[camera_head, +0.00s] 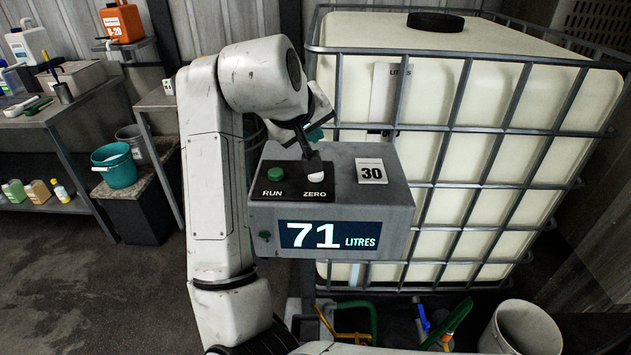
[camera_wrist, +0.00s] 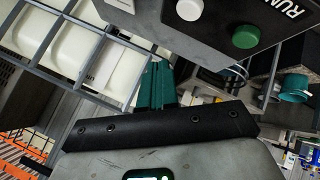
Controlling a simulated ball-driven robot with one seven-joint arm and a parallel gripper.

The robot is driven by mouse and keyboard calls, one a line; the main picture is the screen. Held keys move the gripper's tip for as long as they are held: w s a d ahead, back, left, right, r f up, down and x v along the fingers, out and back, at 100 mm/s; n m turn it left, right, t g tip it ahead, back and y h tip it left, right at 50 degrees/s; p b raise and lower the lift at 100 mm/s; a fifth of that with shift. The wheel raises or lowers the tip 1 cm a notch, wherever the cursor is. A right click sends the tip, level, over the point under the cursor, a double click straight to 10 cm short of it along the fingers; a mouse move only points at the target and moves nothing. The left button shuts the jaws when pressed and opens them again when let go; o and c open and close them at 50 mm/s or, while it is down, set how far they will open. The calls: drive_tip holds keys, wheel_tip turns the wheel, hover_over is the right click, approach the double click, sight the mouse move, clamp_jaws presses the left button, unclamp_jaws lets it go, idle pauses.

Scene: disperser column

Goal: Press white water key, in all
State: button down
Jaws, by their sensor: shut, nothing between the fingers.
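The grey control box (camera_head: 345,215) has a white round key (camera_head: 315,179) above the word ZERO and a green key (camera_head: 275,174) above RUN. No key label reading "water" shows. The display (camera_head: 330,235) reads 71 LITRES. My gripper (camera_head: 307,152) is shut and empty, just above and behind the white key in the head view. In the wrist view, the gripper's teal fingers (camera_wrist: 155,85) sit apart from the white key (camera_wrist: 188,10) and the green key (camera_wrist: 245,37). No contact shows.
A caged white tank (camera_head: 420,110) stands right behind the box. Hoses and valves (camera_head: 350,325) and a pale bucket (camera_head: 522,330) are below. A teal bucket (camera_head: 115,166) and a bench (camera_head: 60,108) with bottles are at the left. The floor (camera_head: 110,265) is clear at left.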

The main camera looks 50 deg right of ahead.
sight(316, 175)
wheel_tip(316, 175, down, 3)
drive_tip(key=shift+f+b, duration=0.1)
drive_tip(key=shift+b, duration=0.9)
drive_tip(key=shift+f+b, duration=0.35)
drive_tip(key=shift+f, duration=0.65)
drive_tip(key=shift+f, duration=0.15)
drive_tip(key=shift+f, duration=0.25)
drive_tip(key=shift+f, duration=0.5)
idle(1.2)
drive_tip(key=shift+r, duration=0.1)
drive_tip(key=shift+r+p, duration=0.85)
drive_tip(key=shift+p, duration=0.05)
